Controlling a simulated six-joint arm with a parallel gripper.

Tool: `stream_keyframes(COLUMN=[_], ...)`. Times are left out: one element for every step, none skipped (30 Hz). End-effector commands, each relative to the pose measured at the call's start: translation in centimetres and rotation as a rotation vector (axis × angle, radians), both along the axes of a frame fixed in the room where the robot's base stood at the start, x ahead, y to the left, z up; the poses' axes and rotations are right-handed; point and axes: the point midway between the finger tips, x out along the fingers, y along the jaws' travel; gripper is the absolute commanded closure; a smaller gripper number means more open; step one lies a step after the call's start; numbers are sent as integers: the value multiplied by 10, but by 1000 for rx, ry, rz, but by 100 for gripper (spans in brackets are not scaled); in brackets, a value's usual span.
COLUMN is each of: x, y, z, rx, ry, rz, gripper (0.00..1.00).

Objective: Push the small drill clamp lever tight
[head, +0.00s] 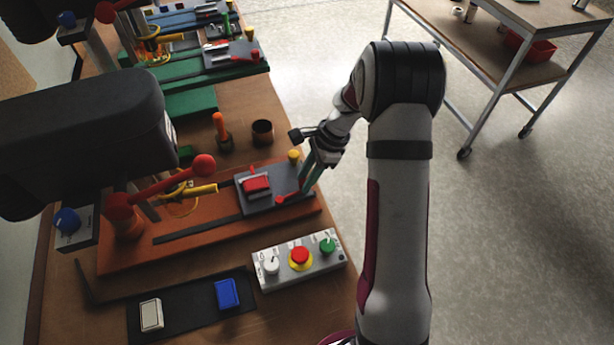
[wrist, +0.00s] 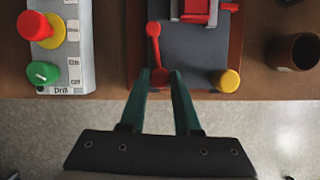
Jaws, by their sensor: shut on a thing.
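The small clamp lever (wrist: 154,45) is red, with a round end, and lies on the dark grey plate (wrist: 190,50) in the wrist view. In the head view the lever (head: 288,198) is at the plate's near right side. My gripper (wrist: 160,76) is shut on the lever's outer end, with its green fingers on either side of it. In the head view my gripper (head: 308,178) reaches down at the plate's right edge. A red block (head: 256,185) sits on the plate, left of the lever. The exact finger contact is hard to see.
A yellow knob (wrist: 229,80) stands on the plate's corner, right of the fingers. A drill control box (head: 300,259) with knobs and a red button is nearer. A brown cup (head: 262,132) stands behind. The drill's red long lever (head: 165,183) is at left.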

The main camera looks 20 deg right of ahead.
Motion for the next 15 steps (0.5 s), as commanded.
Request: stream_keyframes(x=[2, 2, 2, 2, 2, 2, 2, 1, 1, 1, 1, 1, 1, 1, 1], y=[0, 0, 0, 0, 0, 0, 0, 0, 0, 0, 0, 0, 0, 0, 0], z=[1, 1, 1, 1, 1, 1, 1, 1, 0, 0, 0, 0, 0, 0, 0], rx=[0, 0, 0, 0, 0, 0, 0, 0, 0, 0, 0, 0, 0, 0, 0], ry=[-5, -5, -5, -5, -5, -5, -4, -4, -3, -3, -3, -3, -2, -2, -2], rz=[-2, -2, -2, -2, -3, -2, -3, -3, -2, -2, -2, -2, -2, -2, -2], gripper=[100, 100, 100, 100, 65, 58, 53, 47, 40, 38, 38, 38, 38, 38, 38])
